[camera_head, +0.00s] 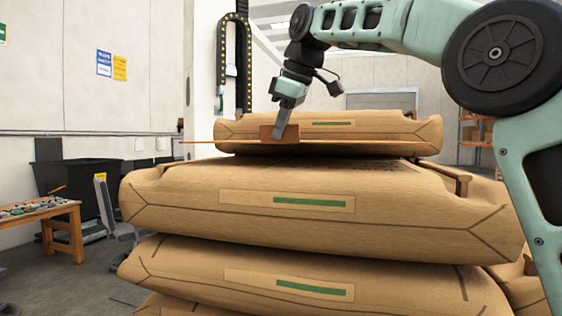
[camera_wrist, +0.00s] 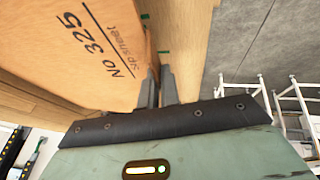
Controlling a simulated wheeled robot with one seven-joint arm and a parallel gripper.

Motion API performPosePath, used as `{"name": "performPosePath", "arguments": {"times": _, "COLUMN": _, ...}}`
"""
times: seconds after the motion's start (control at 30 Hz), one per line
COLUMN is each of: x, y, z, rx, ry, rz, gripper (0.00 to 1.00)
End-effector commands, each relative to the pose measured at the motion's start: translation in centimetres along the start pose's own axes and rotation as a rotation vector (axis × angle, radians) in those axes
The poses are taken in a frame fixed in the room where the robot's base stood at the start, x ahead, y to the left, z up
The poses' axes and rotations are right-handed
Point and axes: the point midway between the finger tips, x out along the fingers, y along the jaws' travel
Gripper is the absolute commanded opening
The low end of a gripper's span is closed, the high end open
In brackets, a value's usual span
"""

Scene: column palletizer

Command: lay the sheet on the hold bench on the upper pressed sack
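The sheet (camera_head: 225,141) shows in the head view as a thin brown line, nearly level, with a raised brown tab at its near edge. In the wrist view the orange-brown sheet (camera_wrist: 75,55) carries black print including "No 325". My gripper (camera_head: 281,132) is at the tab; in the wrist view its fingers (camera_wrist: 157,78) are close together at the sheet's edge, closed on it. The sheet is held above a wide brown sack (camera_head: 310,202) and in front of a higher sack (camera_head: 370,130). I cannot tell which is the pressed sack. The hold bench is not identifiable.
More sacks (camera_head: 310,285) lie stacked below. A wooden table (camera_head: 60,222) with small items and a black bin (camera_head: 75,180) stand at the left. A white column (camera_head: 207,80) with a cable chain rises behind. Grey floor is open at lower left.

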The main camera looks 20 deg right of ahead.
Motion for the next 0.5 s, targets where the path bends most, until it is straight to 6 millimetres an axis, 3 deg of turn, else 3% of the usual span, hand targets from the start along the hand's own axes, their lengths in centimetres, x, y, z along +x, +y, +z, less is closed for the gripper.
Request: {"name": "performPosePath", "arguments": {"times": 0.5, "x": 4.4, "y": -1.2, "z": 1.9, "rx": -0.001, "ry": -0.001, "rz": 0.001, "gripper": 0.00}}
